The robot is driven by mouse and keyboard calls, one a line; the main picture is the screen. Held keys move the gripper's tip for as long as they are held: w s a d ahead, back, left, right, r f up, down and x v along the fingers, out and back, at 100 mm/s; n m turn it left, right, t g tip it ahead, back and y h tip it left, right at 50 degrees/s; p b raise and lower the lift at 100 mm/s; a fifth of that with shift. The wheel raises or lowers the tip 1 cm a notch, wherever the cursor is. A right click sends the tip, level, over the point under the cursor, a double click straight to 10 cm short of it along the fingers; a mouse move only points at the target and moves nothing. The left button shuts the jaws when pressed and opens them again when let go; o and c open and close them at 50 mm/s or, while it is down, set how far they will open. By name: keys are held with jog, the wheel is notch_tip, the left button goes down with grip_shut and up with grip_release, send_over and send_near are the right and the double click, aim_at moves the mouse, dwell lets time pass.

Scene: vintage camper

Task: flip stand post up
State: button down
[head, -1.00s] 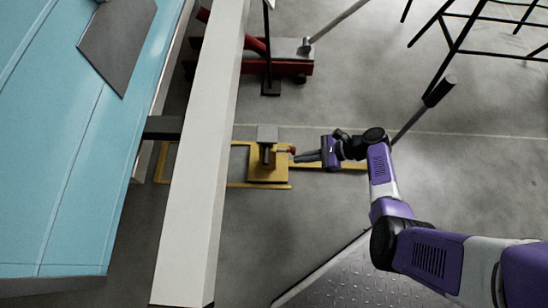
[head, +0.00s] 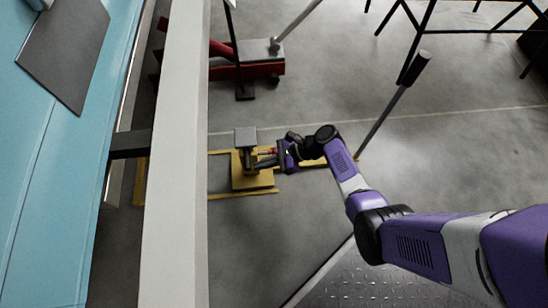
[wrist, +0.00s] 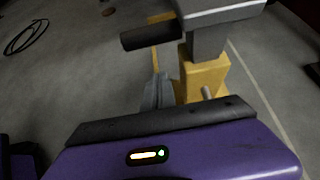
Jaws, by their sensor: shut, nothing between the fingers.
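The stand (head: 252,181) is yellow and stands on the floor beyond the long pale beam in the head view. Its post carries a flat grey top plate (head: 245,137). In the wrist view the grey plate (wrist: 222,12) sits on a short grey post (wrist: 207,43) above the yellow body (wrist: 204,75). A dark cylindrical handle (wrist: 150,35) sticks out to the left below the plate. My gripper (head: 262,163) is at the right side of the stand, its fingers shut and empty, just below the plate. In the wrist view the fingers (wrist: 157,92) show beside the yellow body; contact cannot be told.
A long pale beam (head: 175,170) runs along the left, with the blue camper body (head: 40,170) beyond. A red jack (head: 240,68) stands behind the stand. A dark-gripped pole (head: 395,110) leans at the right. The floor between is open.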

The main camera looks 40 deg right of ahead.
jog(key=shift+w+a+r, duration=0.15)
jog(key=shift+a+r, duration=0.1)
jog(key=shift+r, duration=0.3)
jog(key=shift+w+a+r, duration=0.2)
jog(key=shift+r, duration=0.4)
jog(key=shift+w+a+r, duration=0.15)
jog(key=shift+a+r, duration=0.1)
jog(key=shift+r, duration=0.3)
notch_tip(320, 180, up, 7)
jog(key=p, duration=0.8)
jog(key=shift+w+p, duration=0.15)
jog(key=shift+p, duration=0.25)
jog(key=shift+f, duration=0.1)
notch_tip(320, 180, down, 5)
jog(key=s+b, duration=0.1)
jog(key=b, duration=0.2)
jog(key=p+v, duration=0.5)
jog(key=v, duration=0.5)
jog(key=shift+d+r, duration=0.3)
jog(key=shift+d, duration=0.05)
